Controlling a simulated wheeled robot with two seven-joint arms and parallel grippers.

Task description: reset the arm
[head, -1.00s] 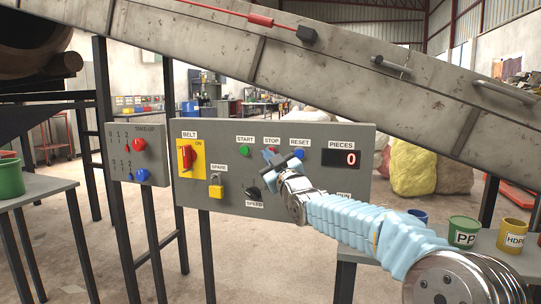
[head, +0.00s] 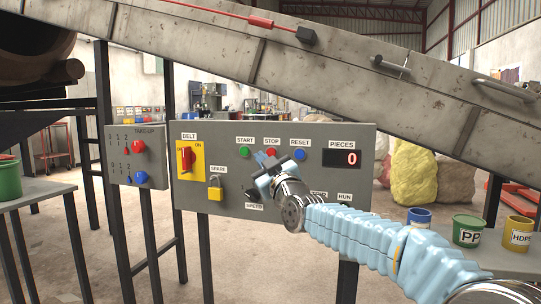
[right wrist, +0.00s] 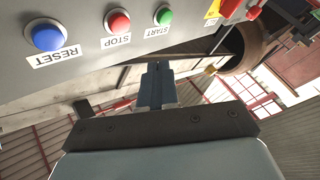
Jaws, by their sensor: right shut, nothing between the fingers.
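My right gripper (head: 265,160) is in front of the grey control panel (head: 225,135), just below the red STOP button (head: 272,153). In the right wrist view its fingers (right wrist: 155,75) are together and empty, with the panel face beyond them. The right arm (head: 350,230) comes in from the lower right in a light blue sleeve. The green START button (head: 245,152) and blue RESET button (head: 299,155) stand either side of STOP. Contact with the panel cannot be told. My left gripper is out of view.
The panel also has a red BELT switch on a yellow plate (head: 199,166), a yellow padlock (head: 216,190) and a PIECES display (head: 342,158) reading 0. A conveyor frame (head: 330,60) slopes overhead. A PP bucket (head: 468,229) and HDPE bucket (head: 516,233) stand at right.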

